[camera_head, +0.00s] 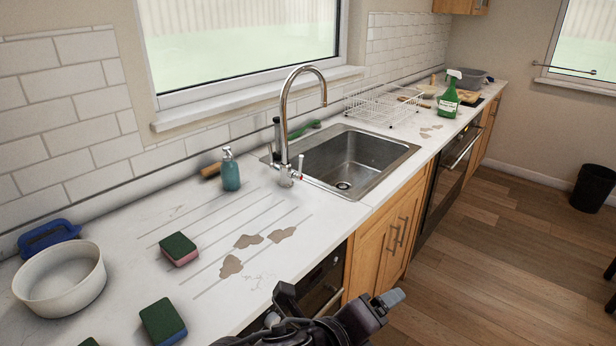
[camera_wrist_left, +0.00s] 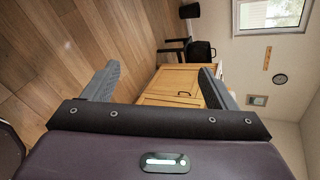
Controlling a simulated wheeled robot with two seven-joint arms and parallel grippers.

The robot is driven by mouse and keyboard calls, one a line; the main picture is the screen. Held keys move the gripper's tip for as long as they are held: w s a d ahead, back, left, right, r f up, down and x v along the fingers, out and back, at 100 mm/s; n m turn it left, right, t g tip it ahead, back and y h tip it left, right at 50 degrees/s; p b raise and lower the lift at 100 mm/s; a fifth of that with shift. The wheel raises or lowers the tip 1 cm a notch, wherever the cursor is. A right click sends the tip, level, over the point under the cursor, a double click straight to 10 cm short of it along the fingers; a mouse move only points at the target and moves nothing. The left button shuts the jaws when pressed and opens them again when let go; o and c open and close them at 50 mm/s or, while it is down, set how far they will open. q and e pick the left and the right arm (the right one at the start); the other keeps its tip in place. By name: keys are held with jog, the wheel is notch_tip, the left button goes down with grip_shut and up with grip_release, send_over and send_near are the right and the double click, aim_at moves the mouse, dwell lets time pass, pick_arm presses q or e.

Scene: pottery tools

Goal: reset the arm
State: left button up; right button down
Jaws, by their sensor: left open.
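My left gripper shows in the left wrist view (camera_wrist_left: 158,76), with its two grey fingers wide apart and nothing between them. In the head view, a dark gripper (camera_head: 388,298), which I take to be my left one, is at the bottom centre, in front of the counter edge. One grey fingertip points right there; the other finger is hard to make out. It touches nothing that I can see. My right gripper is in neither view.
The white counter (camera_head: 130,225) holds a white bowl (camera_head: 62,282), green-topped sponges (camera_head: 179,249), a blue soap bottle (camera_head: 230,171), a sink (camera_head: 355,158) with a tall tap (camera_head: 285,120), a wire rack (camera_head: 383,106) and a green spray bottle (camera_head: 449,97).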

pick_arm(q)
jog(key=a+f+n+y, duration=0.3)
jog(key=a+f+n, duration=0.1)
jog(key=a+n, duration=0.45)
jog(key=a+f+n+y, duration=0.3)
jog(key=a+f+n, duration=0.1)
jog(key=a+n, duration=0.45)
jog(key=s+a+f+n+g+y, duration=0.3)
jog(key=s+a+f+n+g, duration=0.2)
jog(key=s+a+f+n, duration=0.55)
notch_tip(320, 180, down, 28)
jog(key=s+a+n+g, duration=0.1)
jog(key=a+g, duration=0.1)
jog(key=s+a+f, duration=0.3)
jog(key=s+f, duration=1.5)
jog(key=s, duration=0.2)
jog(key=shift+a+f+g, duration=0.2)
jog(key=shift+f+g, duration=0.1)
jog(key=shift+g, duration=0.1)
